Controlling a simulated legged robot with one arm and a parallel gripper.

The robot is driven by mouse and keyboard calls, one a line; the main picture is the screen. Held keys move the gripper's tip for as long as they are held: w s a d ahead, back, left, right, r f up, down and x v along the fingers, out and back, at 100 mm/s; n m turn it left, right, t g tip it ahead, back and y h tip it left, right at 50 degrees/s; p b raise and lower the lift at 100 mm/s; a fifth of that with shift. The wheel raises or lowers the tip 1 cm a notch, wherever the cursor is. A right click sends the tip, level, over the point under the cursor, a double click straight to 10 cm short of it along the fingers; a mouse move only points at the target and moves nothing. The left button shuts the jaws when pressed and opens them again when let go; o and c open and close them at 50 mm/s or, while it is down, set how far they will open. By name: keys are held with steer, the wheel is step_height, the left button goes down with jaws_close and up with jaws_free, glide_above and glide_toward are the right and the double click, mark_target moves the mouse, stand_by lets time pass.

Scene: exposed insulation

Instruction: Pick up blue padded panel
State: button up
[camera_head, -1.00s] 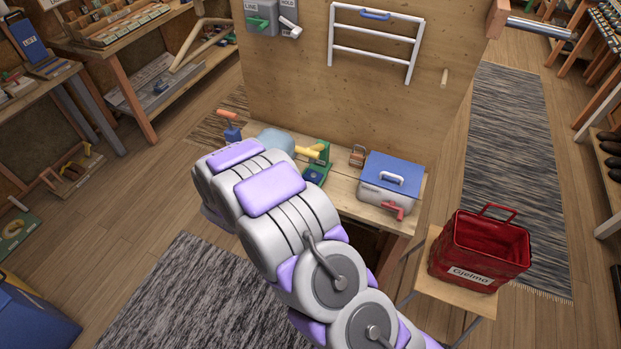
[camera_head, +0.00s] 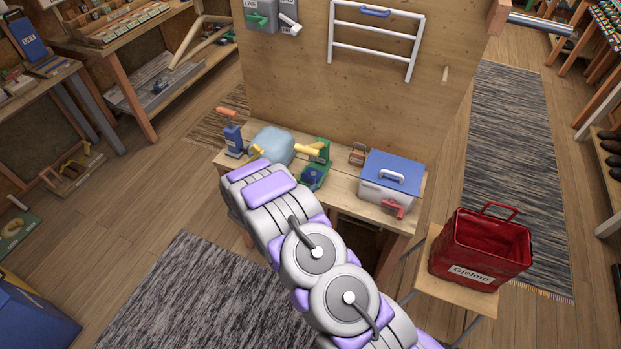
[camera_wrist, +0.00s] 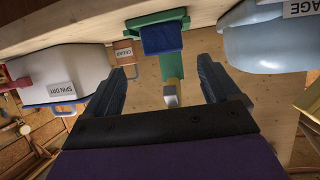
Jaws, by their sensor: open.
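The blue padded panel (camera_head: 313,177) is a small dark blue pad on the front of a green bracket (camera_head: 322,152) on the workbench. In the wrist view the blue padded panel (camera_wrist: 160,39) sits in the green bracket at top centre, beyond my fingertips. In the head view my purple and grey arm hides the gripper.
A light blue rounded object (camera_head: 274,144) stands left of the bracket. A brown tagged block (camera_head: 357,154) and a white box with blue lid (camera_head: 391,180) stand right. A plywood board (camera_head: 370,90) rises behind. A red basket (camera_head: 480,249) is on a side stand.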

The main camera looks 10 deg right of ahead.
mark_target(307, 176)
steer(key=shift+a+b+x, duration=0.25)
steer(key=shift+b+x, duration=0.25)
steer(key=shift+x, duration=3.05)
steer(key=shift+w, duration=0.15)
steer(key=c, duration=1.1)
steer(key=shift+c, duration=0.2)
